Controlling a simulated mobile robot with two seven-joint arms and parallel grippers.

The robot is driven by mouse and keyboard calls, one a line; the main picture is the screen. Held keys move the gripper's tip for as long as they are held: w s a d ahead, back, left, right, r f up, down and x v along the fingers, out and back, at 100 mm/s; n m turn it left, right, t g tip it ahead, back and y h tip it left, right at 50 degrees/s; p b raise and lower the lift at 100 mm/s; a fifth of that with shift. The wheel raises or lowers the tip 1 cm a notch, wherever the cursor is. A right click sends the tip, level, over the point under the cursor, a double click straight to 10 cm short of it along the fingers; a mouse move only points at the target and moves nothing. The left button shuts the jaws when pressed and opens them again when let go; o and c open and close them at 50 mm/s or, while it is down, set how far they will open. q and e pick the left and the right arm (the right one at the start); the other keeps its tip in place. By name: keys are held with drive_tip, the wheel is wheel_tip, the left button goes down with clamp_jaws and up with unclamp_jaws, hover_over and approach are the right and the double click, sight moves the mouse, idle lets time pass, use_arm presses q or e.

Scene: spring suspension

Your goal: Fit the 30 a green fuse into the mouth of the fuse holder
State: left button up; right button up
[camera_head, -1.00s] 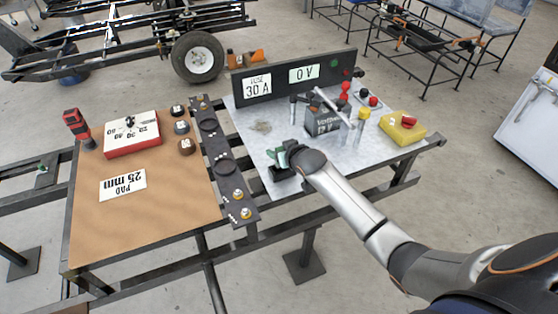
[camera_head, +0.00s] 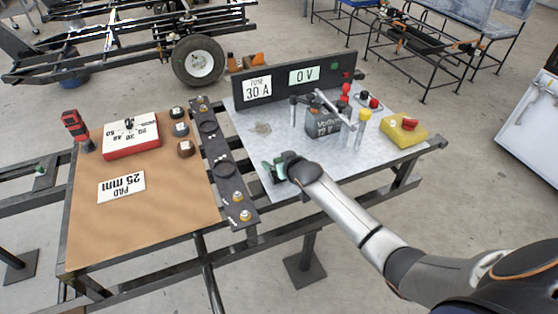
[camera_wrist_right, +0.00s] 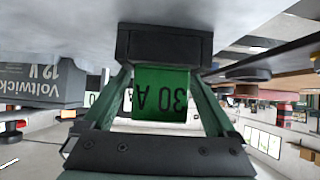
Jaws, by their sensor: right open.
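The green fuse (camera_wrist_right: 160,92), marked 30 A, shows upside down in the right wrist view. Its edge meets the black block of the fuse holder (camera_wrist_right: 165,45) and looks to be in its mouth; how deep it sits I cannot tell. My right gripper (camera_wrist_right: 160,82) is open, with a green finger on each side of the fuse and gaps between. In the head view my right gripper (camera_head: 271,171) is low over the front left of the grey metal plate (camera_head: 290,180). It hides most of the fuse and holder there. My left gripper is not in view.
A Voltwick 12 V battery (camera_head: 322,122) with a clamp arm stands behind the gripper. A black panel (camera_head: 272,87) at the back reads 30 A and 0 V. A yellow box with a red button (camera_head: 403,130) is at the right. A black rail (camera_head: 223,165) lies left.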

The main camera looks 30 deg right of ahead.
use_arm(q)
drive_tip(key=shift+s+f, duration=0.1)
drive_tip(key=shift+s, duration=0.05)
use_arm(e)
drive_tip(key=shift+r, duration=0.15)
drive_tip(key=p+v, duration=0.4)
drive_tip(key=v, duration=0.7)
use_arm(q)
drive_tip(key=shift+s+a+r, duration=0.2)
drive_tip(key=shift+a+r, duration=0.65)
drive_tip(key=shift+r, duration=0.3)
use_arm(e)
drive_tip(key=s+a+f+n+y, duration=0.1)
drive_tip(key=s+a+f, duration=0.2)
drive_tip(key=s, duration=0.4)
drive_tip(key=s+a+f+n+g+y, duration=0.1)
drive_tip(key=s+a+f, duration=0.3)
drive_tip(key=s+a, duration=0.2)
drive_tip(key=s+a+f+n+g+y, duration=0.1)
drive_tip(key=s+a+f, duration=0.2)
drive_tip(key=s, duration=0.7)
drive_tip(key=shift+a+f+y, duration=0.3)
drive_tip(key=shift+a+f, duration=0.05)
drive_tip(key=shift+a, duration=0.35)
drive_tip(key=shift+s, duration=0.1)
